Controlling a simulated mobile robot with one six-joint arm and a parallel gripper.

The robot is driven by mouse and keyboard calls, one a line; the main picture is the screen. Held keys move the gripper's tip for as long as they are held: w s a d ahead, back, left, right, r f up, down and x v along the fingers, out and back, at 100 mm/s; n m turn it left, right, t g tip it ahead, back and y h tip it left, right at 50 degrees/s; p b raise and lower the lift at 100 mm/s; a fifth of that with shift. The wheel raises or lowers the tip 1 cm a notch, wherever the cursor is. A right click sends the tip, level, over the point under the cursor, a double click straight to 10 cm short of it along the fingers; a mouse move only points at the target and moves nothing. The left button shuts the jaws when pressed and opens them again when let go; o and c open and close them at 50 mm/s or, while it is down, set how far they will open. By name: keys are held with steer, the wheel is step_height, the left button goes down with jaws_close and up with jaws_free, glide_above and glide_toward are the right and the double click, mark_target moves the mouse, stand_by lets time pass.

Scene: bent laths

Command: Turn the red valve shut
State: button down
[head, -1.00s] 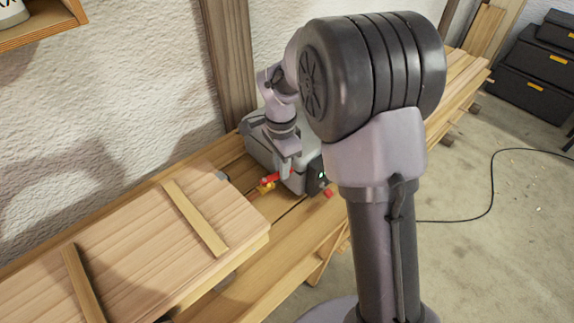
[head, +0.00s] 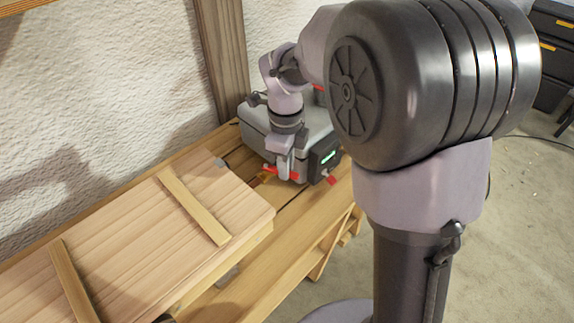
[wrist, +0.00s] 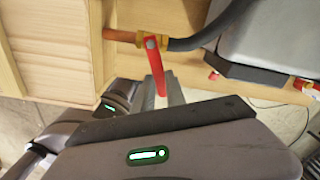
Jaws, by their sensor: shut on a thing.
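The red valve's flat lever (wrist: 155,68) runs from its pivot on the brass valve body (wrist: 125,35) down to my gripper in the wrist view. It lies across the line of the pipe, slightly slanted. My gripper (wrist: 168,92) is shut on the lever's free end, and its fingers hide that end. In the head view my gripper (head: 285,172) is low beside a grey box, and a small part of the red lever (head: 272,168) shows to its left.
A dark hose (wrist: 215,28) leaves the valve to the right. The grey box (head: 314,128) with red parts stands close by. A long wooden box with laths (head: 130,235) lies on the bench at left. The wall and a post (head: 222,60) are behind.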

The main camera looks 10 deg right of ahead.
steer(key=shift+s+a+m+b, duration=0.25)
steer(key=shift+m+b, duration=0.1)
steer(key=shift+m, duration=0.4)
steer(key=shift+s+a+m+b, duration=0.2)
steer(key=shift+m+b, duration=0.15)
steer(key=shift+m, duration=0.35)
steer(key=shift+s+a+m+b, duration=0.25)
steer(key=shift+m+b, duration=0.1)
steer(key=shift+m, duration=0.4)
steer(key=c, duration=1.4)
jaws_free()
steer(key=shift+a, duration=0.1)
steer(key=shift+o, duration=0.2)
step_height(320, 180, up, 18)
steer(key=p, duration=0.7)
steer(key=shift+f, duration=0.25)
